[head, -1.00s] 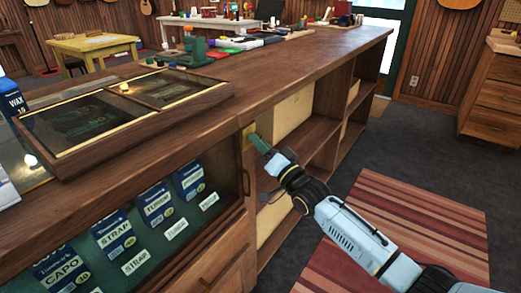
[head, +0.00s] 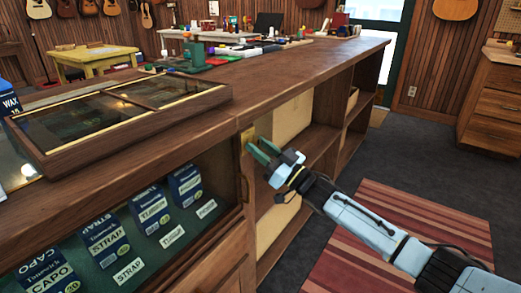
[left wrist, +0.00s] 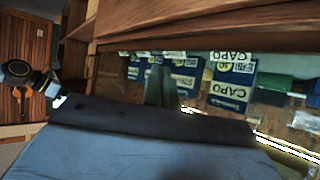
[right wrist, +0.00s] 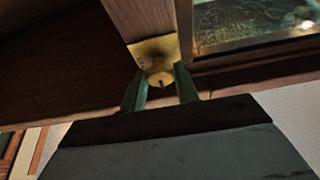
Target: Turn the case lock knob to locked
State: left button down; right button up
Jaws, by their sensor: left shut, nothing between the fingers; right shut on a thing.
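The case lock is a brass plate (head: 247,136) on the wooden post at the right end of the glass-fronted case. In the right wrist view the small brass knob (right wrist: 159,77) sits on this plate between the green fingers. My right gripper (right wrist: 158,85) is shut on the knob, one finger on each side. In the head view the right gripper (head: 256,148) reaches the post from the right and its fingers hide the knob. My left gripper (left wrist: 160,70) is shut and empty, facing the case glass; it is not in the head view. Which setting the knob points to cannot be told.
Blue boxes (head: 103,238) with cards stand inside the case. A wooden display box with a glass lid (head: 118,113) lies on the counter above. Open shelves (head: 316,142) lie right of the post. The floor around the striped rug (head: 410,230) is clear.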

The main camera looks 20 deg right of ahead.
pick_arm(q)
jog(key=shift+w+d+r, duration=0.1)
jog(key=shift+w+r, duration=0.05)
jog(key=shift+r, duration=0.05)
pick_arm(e)
jog(key=shift+n, duration=0.3)
jog(key=o, duration=1)
jog(key=shift+c, duration=0.2)
jog(key=shift+s+d, duration=0.1)
pick_arm(q)
jog(key=s+a+f+g+y+p, duration=0.2)
jog(key=s+a+f+g, duration=0.3)
jog(key=s, duration=0.6)
notch_tip(320, 180, down, 2)
jog(key=g+p, duration=0.1)
jog(key=g, duration=0.2)
jog(key=shift+n, duration=0.3)
pick_arm(e)
jog(key=v, duration=1.3)
jog(key=shift+f, duration=0.2)
jog(key=shift+d, duration=0.1)
